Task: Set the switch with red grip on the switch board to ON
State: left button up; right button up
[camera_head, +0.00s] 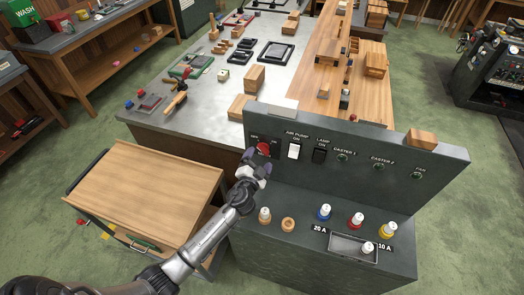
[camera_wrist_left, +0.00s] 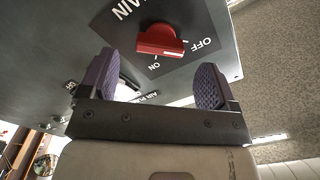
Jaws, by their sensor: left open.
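The switch with the red grip (camera_head: 264,149) sits at the left end of the upright panel of the dark switch board (camera_head: 375,190). In the left wrist view the red grip (camera_wrist_left: 160,41) lies on a dark plate with ON and OFF labels. One end of the grip lies toward the OFF label; the ON label is below the grip in that view. My left gripper (camera_head: 254,168) is just in front of the switch. Its two purple fingers (camera_wrist_left: 157,78) are open, with nothing between them, and appear apart from the grip. My right gripper is not in view.
A white AIR PUMP switch (camera_head: 294,151) and a black LAMP switch (camera_head: 319,156) are right of the red grip. Several colored fuses stand on the board's lower ledge, with a tray (camera_head: 352,247) at its front. A wooden-topped cart (camera_head: 150,188) stands left of the board.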

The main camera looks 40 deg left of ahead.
aim_at(262, 152)
pick_arm(q)
jog(key=shift+x, duration=2.15)
jog(key=c, duration=0.9)
